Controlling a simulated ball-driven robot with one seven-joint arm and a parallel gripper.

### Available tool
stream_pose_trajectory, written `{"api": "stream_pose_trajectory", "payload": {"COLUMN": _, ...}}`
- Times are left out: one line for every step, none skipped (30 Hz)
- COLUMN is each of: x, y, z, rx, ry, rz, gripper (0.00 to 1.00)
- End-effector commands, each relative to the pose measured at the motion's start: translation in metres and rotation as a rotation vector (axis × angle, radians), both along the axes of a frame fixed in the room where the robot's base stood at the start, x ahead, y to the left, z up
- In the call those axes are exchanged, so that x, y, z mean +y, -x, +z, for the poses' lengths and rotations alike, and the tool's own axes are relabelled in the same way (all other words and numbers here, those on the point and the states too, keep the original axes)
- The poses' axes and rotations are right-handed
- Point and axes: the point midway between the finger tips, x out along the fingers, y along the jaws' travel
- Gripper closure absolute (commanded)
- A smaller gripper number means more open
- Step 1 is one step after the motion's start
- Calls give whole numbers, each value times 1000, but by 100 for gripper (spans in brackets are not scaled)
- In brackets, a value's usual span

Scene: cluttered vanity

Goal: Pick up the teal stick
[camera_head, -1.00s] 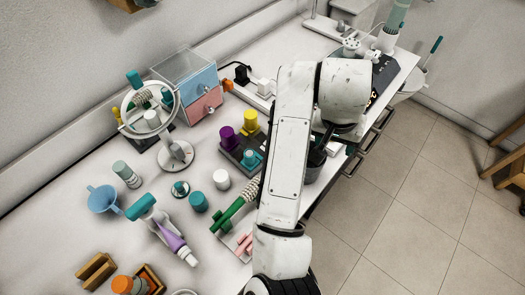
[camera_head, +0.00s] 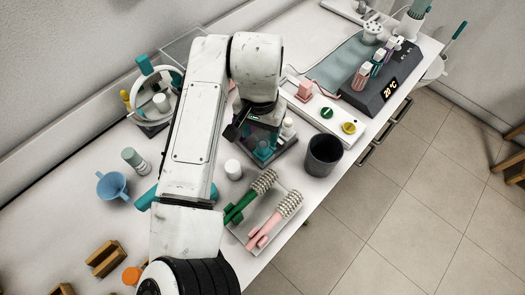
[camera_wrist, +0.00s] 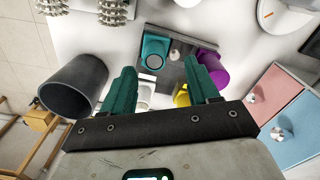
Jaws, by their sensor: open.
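In the wrist view, a short round teal stick (camera_wrist: 155,48) stands on a dark tray (camera_wrist: 182,47), seen from above. My gripper (camera_wrist: 161,66) is open, with its two teal fingers spread apart. The teal stick shows between and just beyond the fingertips, and I see no contact. In the head view my gripper (camera_head: 252,128) is over the dark tray (camera_head: 283,156), and a teal shape (camera_head: 264,149) shows dimly beside it. My arm hides part of the tray there.
Purple (camera_wrist: 217,70) and yellow (camera_wrist: 182,97) pieces stand close to the right finger. A dark cup (camera_head: 323,155) stands right of the tray. Green (camera_head: 248,197) and pink (camera_head: 274,221) spiky brushes lie in front. A pink and blue drawer box (camera_wrist: 290,112) is at the wrist view's right.

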Motion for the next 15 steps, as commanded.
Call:
{"api": "stream_pose_trajectory", "payload": {"x": -1, "y": 1, "z": -3, "rx": 2, "ry": 0, "rz": 1, "gripper": 40}}
{"api": "stream_pose_trajectory", "payload": {"x": -2, "y": 1, "z": -6, "rx": 2, "ry": 0, "rz": 0, "gripper": 40}}
{"api": "stream_pose_trajectory", "payload": {"x": -3, "y": 2, "z": -11, "rx": 2, "ry": 0, "rz": 0, "gripper": 40}}
{"api": "stream_pose_trajectory", "payload": {"x": -4, "y": 2, "z": -15, "rx": 3, "ry": 0, "rz": 0, "gripper": 40}}
{"api": "stream_pose_trajectory", "payload": {"x": -5, "y": 2, "z": -19, "rx": 3, "ry": 0, "rz": 0, "gripper": 40}}
{"api": "stream_pose_trajectory", "payload": {"x": -5, "y": 3, "z": -25, "rx": 3, "ry": 0, "rz": 1, "gripper": 40}}
{"api": "stream_pose_trajectory", "payload": {"x": -6, "y": 3, "z": -30, "rx": 2, "ry": 0, "rz": 1, "gripper": 40}}
{"api": "stream_pose_trajectory", "payload": {"x": -6, "y": 3, "z": -35, "rx": 3, "ry": 0, "rz": 1, "gripper": 40}}
{"api": "stream_pose_trajectory", "payload": {"x": -6, "y": 2, "z": -40, "rx": 1, "ry": 1, "rz": 2, "gripper": 40}}
{"api": "stream_pose_trajectory", "payload": {"x": -6, "y": 3, "z": -43, "rx": 2, "ry": 0, "rz": 2, "gripper": 40}}
{"api": "stream_pose_trajectory", "payload": {"x": -6, "y": 3, "z": -45, "rx": 2, "ry": 0, "rz": 1, "gripper": 40}}
{"api": "stream_pose_trajectory", "payload": {"x": -6, "y": 2, "z": -48, "rx": 1, "ry": 0, "rz": 1, "gripper": 40}}
{"api": "stream_pose_trajectory", "payload": {"x": -6, "y": 2, "z": -49, "rx": 0, "ry": 0, "rz": 1, "gripper": 40}}
{"api": "stream_pose_trajectory", "payload": {"x": -6, "y": 2, "z": -50, "rx": 0, "ry": 0, "rz": 0, "gripper": 40}}
{"api": "stream_pose_trajectory", "payload": {"x": -6, "y": 2, "z": -51, "rx": 0, "ry": 0, "rz": 0, "gripper": 40}}
